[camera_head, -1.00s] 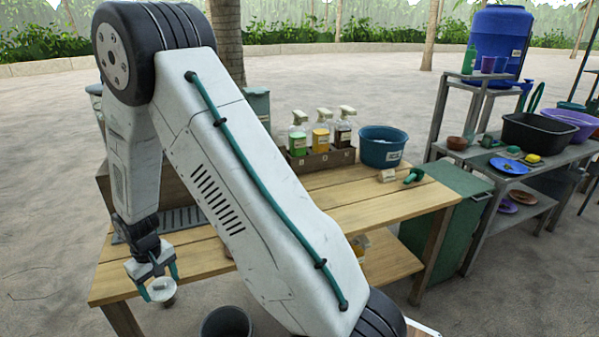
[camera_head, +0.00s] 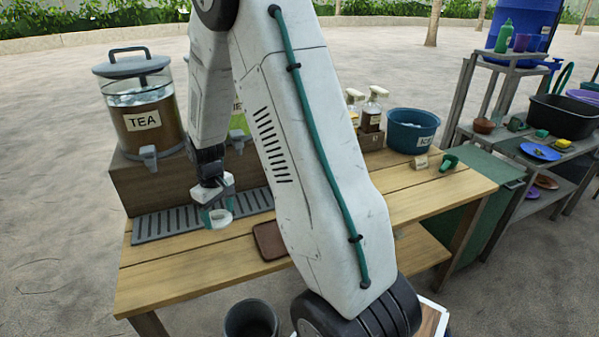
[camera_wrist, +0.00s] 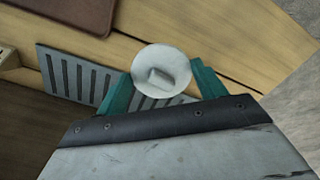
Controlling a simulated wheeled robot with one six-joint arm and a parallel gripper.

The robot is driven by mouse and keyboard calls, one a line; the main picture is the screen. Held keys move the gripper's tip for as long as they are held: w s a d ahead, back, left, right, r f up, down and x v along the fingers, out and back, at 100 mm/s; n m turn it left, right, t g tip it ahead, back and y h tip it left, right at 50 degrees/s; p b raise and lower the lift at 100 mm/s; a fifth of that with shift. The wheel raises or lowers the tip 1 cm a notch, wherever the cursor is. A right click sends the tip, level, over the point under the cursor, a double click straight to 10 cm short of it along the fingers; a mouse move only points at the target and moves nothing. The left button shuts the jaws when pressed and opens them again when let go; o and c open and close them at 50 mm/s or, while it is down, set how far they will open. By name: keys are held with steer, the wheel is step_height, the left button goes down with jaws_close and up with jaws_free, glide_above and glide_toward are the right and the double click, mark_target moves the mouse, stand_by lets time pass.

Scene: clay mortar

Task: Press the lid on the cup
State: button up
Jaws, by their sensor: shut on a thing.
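My gripper (camera_head: 218,211) hangs over the left part of the wooden table, near the front edge of the drip tray. Its teal fingers are shut on a white round lid (camera_head: 221,219). In the wrist view, the lid (camera_wrist: 176,62) is a pale disc with a small raised tab facing the camera, held between the fingertips (camera_wrist: 163,88). Whether a cup is under the lid is hidden from above and too small to tell in the head view. No separate cup is clearly visible on the table; my arm covers part of it.
A grey slotted drip tray (camera_head: 165,224) lies before the TEA dispenser (camera_head: 140,120). A brown mat (camera_head: 270,241) is to its right. Pump bottles (camera_head: 371,117), a blue tub (camera_head: 411,130) and a green scoop (camera_head: 449,162) stand further right. The table's front left is clear.

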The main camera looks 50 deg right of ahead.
steer(key=s+d+r+n, duration=0.1)
steer(key=s+d+r, duration=0.4)
steer(key=s+d, duration=0.3)
steer(key=s+d+r+n, duration=0.1)
steer(key=s+d+r, duration=0.4)
steer(key=s+d, duration=0.4)
step_height(320, 180, down, 6)
steer(key=shift+w, duration=0.25)
steer(key=shift+s+f, duration=0.1)
steer(key=shift+f, duration=0.1)
stand_by(1.4)
steer(key=o, duration=1.1)
steer(key=shift+r, duration=0.1)
steer(key=shift+r, duration=3.45)
